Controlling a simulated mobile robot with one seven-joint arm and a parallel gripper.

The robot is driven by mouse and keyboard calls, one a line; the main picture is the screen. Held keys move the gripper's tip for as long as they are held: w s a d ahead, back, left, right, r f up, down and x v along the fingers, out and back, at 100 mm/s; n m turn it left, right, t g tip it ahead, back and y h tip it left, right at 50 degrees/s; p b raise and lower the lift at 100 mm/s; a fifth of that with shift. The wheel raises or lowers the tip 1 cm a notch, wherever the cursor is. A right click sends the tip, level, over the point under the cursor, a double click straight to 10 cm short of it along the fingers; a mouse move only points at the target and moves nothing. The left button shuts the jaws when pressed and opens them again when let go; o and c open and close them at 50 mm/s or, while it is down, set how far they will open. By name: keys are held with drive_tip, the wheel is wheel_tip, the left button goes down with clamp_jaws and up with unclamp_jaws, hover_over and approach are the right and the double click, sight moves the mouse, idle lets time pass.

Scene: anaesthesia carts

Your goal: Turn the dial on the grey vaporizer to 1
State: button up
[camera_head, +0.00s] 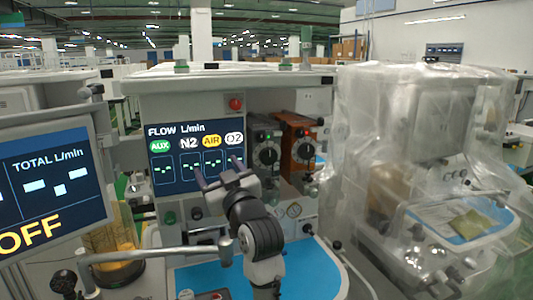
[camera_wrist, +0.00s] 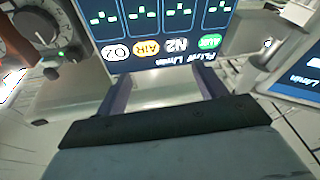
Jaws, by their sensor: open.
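The grey vaporizer (camera_head: 263,136) is mounted on the anaesthesia cart, right of the flow screen. Its round black dial (camera_head: 268,156) faces forward; the setting is too small to read. In the wrist view, which looks upside down, the dial (camera_wrist: 37,29) is at the upper left. My gripper (camera_head: 218,172) is open and empty in front of the flow screen, left of the grey vaporizer and apart from it. Its two fingers also show in the wrist view (camera_wrist: 165,78), with the screen beyond them.
An orange vaporizer (camera_head: 302,142) stands just right of the grey one. The flow screen (camera_head: 194,150) is behind my gripper. A monitor (camera_head: 50,180) juts out at the left. A plastic-covered cart (camera_head: 425,130) stands at the right. A blue work surface (camera_head: 310,268) lies below.

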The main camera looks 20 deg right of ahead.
sight(270, 158)
drive_tip(key=s+d+f+m+g+h+p, duration=0.1)
drive_tip(key=s+d+f+m+g+h, duration=0.15)
drive_tip(key=d, duration=1.45)
drive_tip(key=shift+h, duration=0.45)
drive_tip(key=w+p, duration=0.1)
drive_tip(key=w, duration=0.3)
drive_tip(key=w+p, duration=0.2)
drive_tip(key=w, duration=0.2)
drive_tip(key=w+p, duration=0.2)
drive_tip(key=w, duration=0.3)
drive_tip(key=shift+w+a+f, duration=0.1)
drive_tip(key=shift+a+f, duration=0.2)
drive_tip(key=shift+f, duration=0.05)
drive_tip(key=shift+f, duration=0.1)
drive_tip(key=c, duration=1)
